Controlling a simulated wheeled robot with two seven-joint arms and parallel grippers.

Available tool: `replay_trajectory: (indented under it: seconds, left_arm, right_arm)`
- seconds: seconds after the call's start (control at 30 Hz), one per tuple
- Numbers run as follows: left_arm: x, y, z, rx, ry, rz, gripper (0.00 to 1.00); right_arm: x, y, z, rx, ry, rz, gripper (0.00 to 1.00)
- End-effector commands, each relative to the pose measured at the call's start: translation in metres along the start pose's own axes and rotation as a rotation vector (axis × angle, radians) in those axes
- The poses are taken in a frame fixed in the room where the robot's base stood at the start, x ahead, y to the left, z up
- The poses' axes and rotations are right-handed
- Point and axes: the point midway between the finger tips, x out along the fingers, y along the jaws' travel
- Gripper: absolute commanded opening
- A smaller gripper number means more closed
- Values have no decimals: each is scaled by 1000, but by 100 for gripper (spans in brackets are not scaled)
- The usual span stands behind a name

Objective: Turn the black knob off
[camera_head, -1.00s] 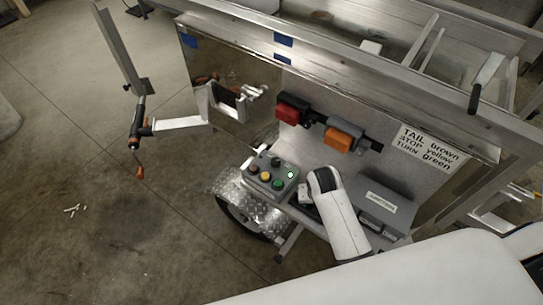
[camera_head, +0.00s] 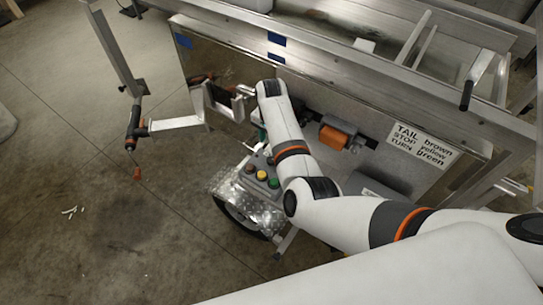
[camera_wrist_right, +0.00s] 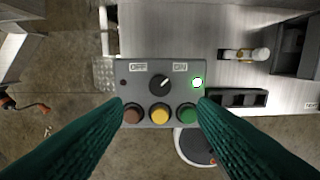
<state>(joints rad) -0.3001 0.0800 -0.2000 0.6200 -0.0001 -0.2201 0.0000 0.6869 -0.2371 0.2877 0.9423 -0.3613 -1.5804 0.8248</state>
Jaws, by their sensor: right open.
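The black knob (camera_wrist_right: 159,84) sits in the upper middle of a grey control box (camera_wrist_right: 122,95) in the right wrist view. Its white pointer leans to the upper right, towards the right of two small labels whose text I cannot read surely. In the head view my right arm partly covers the control box (camera_head: 262,181) and hides the knob. My left gripper is out of view.
Brown (camera_wrist_right: 132,114), yellow (camera_wrist_right: 159,114) and green (camera_wrist_right: 187,114) buttons line up below the knob. Open concrete floor lies left.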

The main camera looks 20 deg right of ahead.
Motion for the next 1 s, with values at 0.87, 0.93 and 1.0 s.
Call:
replay_trajectory:
  seconds: [0.87,0.93,1.0]
  left_arm:
    - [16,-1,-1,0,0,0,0]
    - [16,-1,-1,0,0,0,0]
    - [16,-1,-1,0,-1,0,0]
  right_arm:
    - [91,-1,1,-1,-1,1,52]
    - [91,-1,1,-1,-1,1,44]
    - [91,-1,1,-1,-1,1,32]
